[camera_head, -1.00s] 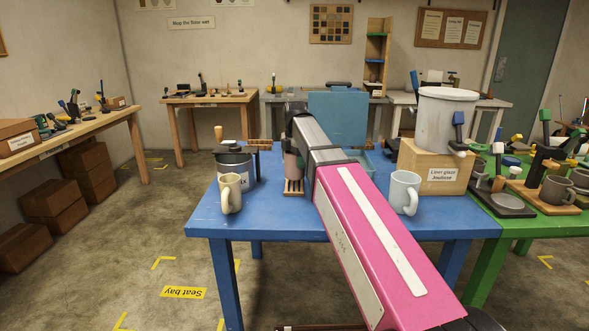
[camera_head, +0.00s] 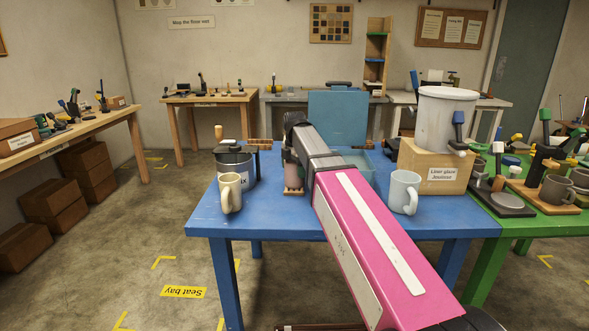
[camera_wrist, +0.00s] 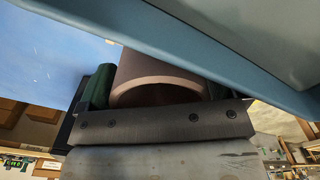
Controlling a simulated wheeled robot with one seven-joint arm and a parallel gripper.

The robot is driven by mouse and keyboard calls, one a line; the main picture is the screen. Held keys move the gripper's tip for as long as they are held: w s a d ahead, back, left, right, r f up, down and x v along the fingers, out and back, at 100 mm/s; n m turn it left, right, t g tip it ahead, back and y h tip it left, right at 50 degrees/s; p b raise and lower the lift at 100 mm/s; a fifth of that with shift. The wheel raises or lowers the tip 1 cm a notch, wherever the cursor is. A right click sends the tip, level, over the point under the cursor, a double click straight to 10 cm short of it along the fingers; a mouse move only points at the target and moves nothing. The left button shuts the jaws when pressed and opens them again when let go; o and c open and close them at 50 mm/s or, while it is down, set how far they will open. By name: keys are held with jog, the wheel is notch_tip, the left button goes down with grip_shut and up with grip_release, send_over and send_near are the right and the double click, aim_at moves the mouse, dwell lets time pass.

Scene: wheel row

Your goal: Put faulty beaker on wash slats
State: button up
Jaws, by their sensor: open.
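A brownish-pink beaker (camera_head: 291,174) stands upright at the wooden wash slats (camera_head: 294,192) on the blue table, partly hidden by my arm. It appears to rest on the slats; the contact is hard to make out. In the wrist view the beaker (camera_wrist: 160,68) shows its round rim between the two green finger pads of my gripper (camera_wrist: 155,88). My gripper is open around it. In the head view the fingers are hidden behind my pink and grey arm. The fault on the beaker cannot be made out.
A cream mug (camera_head: 230,192) and a dark pot (camera_head: 236,168) stand left of the slats. A pale blue mug (camera_head: 404,192) stands right of my arm. A blue bin (camera_head: 338,118) with raised panel is behind, and a white bucket (camera_head: 446,118) sits on a wooden box (camera_head: 434,167).

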notch_tip(320, 180, up, 12)
dwell(0.6)
jog(key=shift+r, duration=0.1)
dwell(1.0)
